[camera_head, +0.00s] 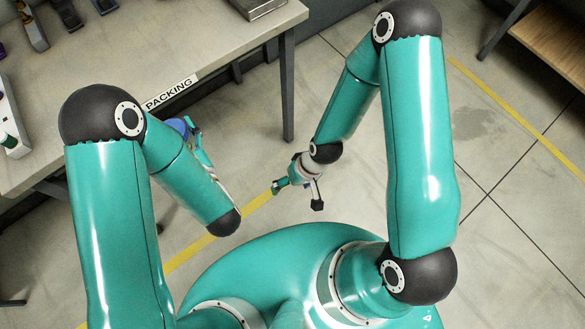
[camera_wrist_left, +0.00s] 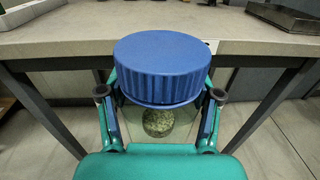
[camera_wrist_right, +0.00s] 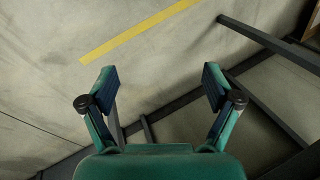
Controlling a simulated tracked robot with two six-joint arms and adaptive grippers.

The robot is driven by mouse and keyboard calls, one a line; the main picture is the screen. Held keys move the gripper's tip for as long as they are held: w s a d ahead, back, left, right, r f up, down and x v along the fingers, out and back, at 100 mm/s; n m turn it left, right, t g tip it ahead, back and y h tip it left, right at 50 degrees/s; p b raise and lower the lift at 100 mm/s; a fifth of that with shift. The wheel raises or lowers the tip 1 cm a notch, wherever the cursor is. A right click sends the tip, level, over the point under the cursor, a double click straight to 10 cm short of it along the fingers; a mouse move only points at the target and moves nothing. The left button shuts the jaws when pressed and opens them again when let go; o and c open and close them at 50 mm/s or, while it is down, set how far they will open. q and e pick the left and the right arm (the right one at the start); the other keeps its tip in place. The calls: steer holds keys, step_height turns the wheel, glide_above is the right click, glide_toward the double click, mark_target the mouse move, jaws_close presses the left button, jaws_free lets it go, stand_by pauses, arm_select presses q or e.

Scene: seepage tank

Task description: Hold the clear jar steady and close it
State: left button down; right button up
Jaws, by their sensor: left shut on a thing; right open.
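The clear jar (camera_wrist_left: 127,115) with greenish contents at its bottom is in the left wrist view, under a wide ribbed blue lid (camera_wrist_left: 160,65). The lid sits over the jar's top; I cannot tell whether it is tight. My left gripper (camera_wrist_left: 160,92) is shut around the jar, one finger on each side just below the lid. In the head view the blue lid (camera_head: 178,126) shows partly behind my left arm, by the table edge. My right gripper (camera_head: 297,195) is open and empty, apart from the jar, to its right; its open fingers also show in the right wrist view (camera_wrist_right: 158,80).
A grey table (camera_head: 235,45) marked PACKING stands at the upper left, with a metal tray (camera_head: 258,6) at its back edge and dark stands on top. Its dark leg (camera_head: 288,90) stands near my right arm. Floor between the grippers is clear. A wooden shelf (camera_head: 555,45) is at the upper right.

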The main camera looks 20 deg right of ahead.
steer(key=s, duration=0.2)
steer(key=s+d+m, duration=0.1)
steer(key=shift+s+f, duration=0.15)
steer(key=shift+s, duration=0.2)
arm_select(q)
steer(key=s+a+f+n+g+y, duration=0.2)
steer(key=a+n+g+y, duration=0.4)
steer(key=a+n+y, duration=0.2)
steer(key=a+y, duration=0.1)
steer(key=y, duration=0.1)
steer(key=shift+a+g+y, duration=0.15)
steer(key=shift+g+y, duration=0.15)
steer(key=shift+y, duration=0.1)
